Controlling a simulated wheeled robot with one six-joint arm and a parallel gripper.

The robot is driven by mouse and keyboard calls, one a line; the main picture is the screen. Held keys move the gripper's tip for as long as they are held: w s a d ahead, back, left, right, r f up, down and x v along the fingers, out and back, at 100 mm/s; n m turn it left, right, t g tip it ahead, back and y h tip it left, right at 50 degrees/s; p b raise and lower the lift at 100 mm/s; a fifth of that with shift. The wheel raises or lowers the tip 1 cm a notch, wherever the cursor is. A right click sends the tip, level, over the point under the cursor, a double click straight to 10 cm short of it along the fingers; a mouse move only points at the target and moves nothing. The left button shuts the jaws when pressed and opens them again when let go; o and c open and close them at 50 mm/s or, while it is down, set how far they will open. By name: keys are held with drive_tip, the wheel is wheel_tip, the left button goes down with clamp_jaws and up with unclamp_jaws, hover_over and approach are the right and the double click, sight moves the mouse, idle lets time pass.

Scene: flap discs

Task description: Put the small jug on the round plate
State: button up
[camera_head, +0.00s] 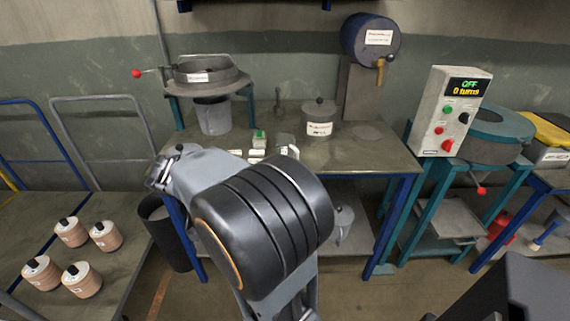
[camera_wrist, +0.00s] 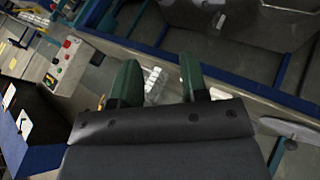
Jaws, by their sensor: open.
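A small grey vessel (camera_head: 284,142), which may be the small jug, stands on the table behind my arm; its lower part is hidden. A flat grey disc (camera_head: 368,132), which looks like the round plate, lies on the table at right, below the drum's tap, with nothing on it. My gripper (camera_wrist: 160,82) shows in the wrist view as two green fingers, apart, with nothing held between them. In the head view I cannot make out the fingers. I cannot surely identify the jug or plate in the wrist view.
A lidded labelled pot (camera_head: 319,120) and a pale bucket (camera_head: 213,117) under a sieve stand on the table (camera_head: 345,155). A drum with a tap (camera_head: 370,40) is behind. A control box (camera_head: 450,112) stands right; several copper-coloured cans (camera_head: 71,232) sit left.

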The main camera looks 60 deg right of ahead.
drive_tip(key=w+d+f+m+g+h+b, duration=0.1)
drive_tip(key=w+d+m+g+h+b, duration=0.2)
drive_tip(key=d+m, duration=0.35)
drive_tip(key=w+d+f+m+g+h+b, duration=0.1)
drive_tip(key=d+m+g+h+b, duration=0.2)
drive_tip(key=d+m, duration=0.4)
drive_tip(key=shift+n+g+h, duration=0.25)
drive_tip(key=shift+g+h, duration=0.05)
drive_tip(key=shift+h, duration=0.5)
drive_tip(key=shift+w+d+p+x, duration=0.15)
drive_tip(key=shift+w+p+x, duration=0.05)
drive_tip(key=shift+x, duration=2.3)
drive_tip(key=shift+w+d+p+x, duration=0.1)
drive_tip(key=shift+w+p+x, duration=0.1)
drive_tip(key=shift+x, duration=2.25)
drive_tip(key=shift+w+d+p+x, duration=0.15)
drive_tip(key=shift+w+p+x, duration=0.05)
drive_tip(key=shift+x, duration=2.3)
drive_tip(key=shift+r, duration=0.15)
drive_tip(key=shift+c, duration=0.2)
clamp_jaws()
